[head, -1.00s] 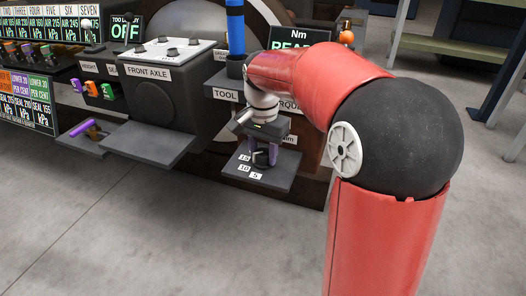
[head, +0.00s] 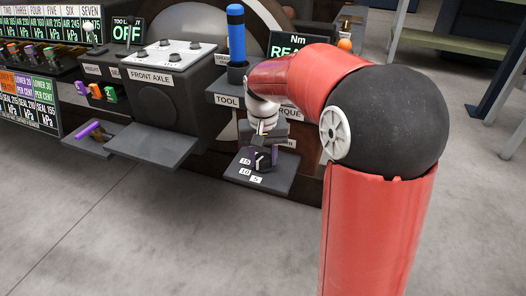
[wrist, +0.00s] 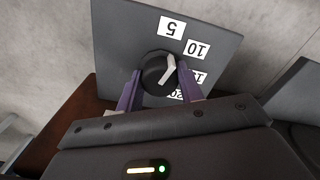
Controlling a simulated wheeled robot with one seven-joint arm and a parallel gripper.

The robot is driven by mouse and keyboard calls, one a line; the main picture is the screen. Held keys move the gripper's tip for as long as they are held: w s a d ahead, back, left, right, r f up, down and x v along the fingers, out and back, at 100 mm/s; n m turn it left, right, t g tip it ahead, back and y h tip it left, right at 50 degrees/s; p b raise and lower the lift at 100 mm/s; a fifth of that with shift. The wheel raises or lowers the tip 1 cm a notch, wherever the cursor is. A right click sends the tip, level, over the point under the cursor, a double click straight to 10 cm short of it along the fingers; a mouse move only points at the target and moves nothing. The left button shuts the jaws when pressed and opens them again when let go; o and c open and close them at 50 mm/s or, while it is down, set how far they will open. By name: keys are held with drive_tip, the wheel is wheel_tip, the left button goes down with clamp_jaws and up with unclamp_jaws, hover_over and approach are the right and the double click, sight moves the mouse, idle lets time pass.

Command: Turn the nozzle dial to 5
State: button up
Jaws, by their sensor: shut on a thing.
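The nozzle dial (wrist: 158,74) is a round black knob with a white pointer, on a grey plate (wrist: 125,32). In the wrist view its pointer is directed between the 5 label (wrist: 172,27) and the 10 label (wrist: 197,49). My gripper (wrist: 160,85) has its purple fingers on either side of the dial, shut on it. In the head view my gripper (head: 262,158) is over the plate (head: 277,180), and mostly hides the dial. The 5 label (head: 256,180) is at the plate's front. The lower labels in the wrist view are partly covered by the right finger.
A front axle box (head: 158,90) with a shelf (head: 150,143) stands left of the dial plate. A blue-handled tool (head: 236,35) stands upright behind my gripper. Several coloured levers (head: 95,91) are further left. The floor (head: 165,225) in front is clear.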

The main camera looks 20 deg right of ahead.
sight(263, 156)
drive_tip(key=shift+n+p, duration=0.35)
drive_tip(key=shift+n, duration=0.55)
drive_tip(key=o, duration=1)
wheel_tip(263, 156, up, 8)
drive_tip(key=shift+f+p, duration=0.1)
drive_tip(key=shift+p, duration=0.6)
drive_tip(key=s+r+t+p, duration=0.1)
drive_tip(key=s+t, duration=0.4)
drive_tip(key=s, duration=1.6)
drive_tip(key=shift+s+r+t+p, duration=0.3)
drive_tip(key=shift+p, duration=0.25)
